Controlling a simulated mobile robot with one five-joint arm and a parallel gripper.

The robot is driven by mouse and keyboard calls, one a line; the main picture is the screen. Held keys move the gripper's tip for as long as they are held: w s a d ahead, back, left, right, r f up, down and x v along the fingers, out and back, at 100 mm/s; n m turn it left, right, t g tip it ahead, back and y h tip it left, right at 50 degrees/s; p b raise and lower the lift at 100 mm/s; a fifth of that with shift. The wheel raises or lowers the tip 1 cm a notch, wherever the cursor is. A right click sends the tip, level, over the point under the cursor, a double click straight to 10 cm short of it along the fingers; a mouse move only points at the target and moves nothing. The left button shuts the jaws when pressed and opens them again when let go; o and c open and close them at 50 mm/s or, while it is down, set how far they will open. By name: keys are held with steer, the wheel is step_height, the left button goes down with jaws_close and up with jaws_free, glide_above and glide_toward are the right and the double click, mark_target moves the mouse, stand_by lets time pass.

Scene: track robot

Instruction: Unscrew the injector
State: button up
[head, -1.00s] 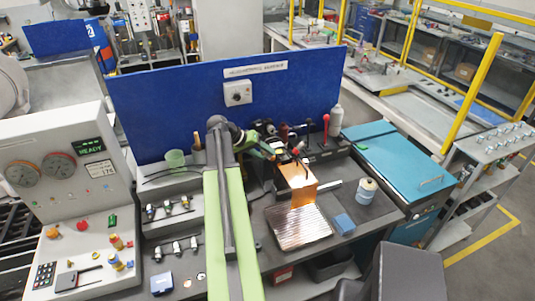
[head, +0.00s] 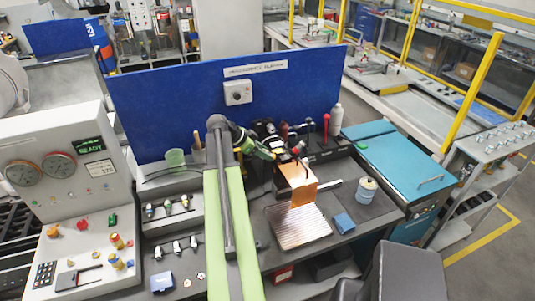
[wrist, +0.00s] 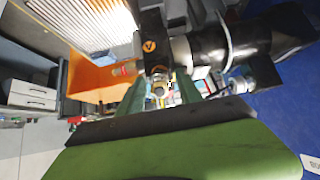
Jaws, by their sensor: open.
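My gripper (wrist: 160,97) is open in the wrist view, with its dark green fingers on either side of a small metal fitting (wrist: 160,82). I cannot tell whether they touch it. A small piece with a red ring (wrist: 125,69), which looks like the injector, lies left of the fitting, beside the orange box (wrist: 90,80). A black holder marked V (wrist: 150,44) is just beyond. In the head view my gripper (head: 268,153) is at the bench fixture, close to the orange box (head: 297,180); the injector is too small to make out surely there.
A black cylinder (wrist: 225,45) with a white ring is close on the right in the wrist view. A blue panel (head: 200,100) stands behind the bench. Several spare injectors (head: 165,208) lie on racks at left. A ribbed metal tray (head: 298,228) and a blue block (head: 344,223) are in front.

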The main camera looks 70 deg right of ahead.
steer(key=m, duration=1.2)
steer(key=shift+c, duration=0.3)
jaws_close()
stand_by(0.4)
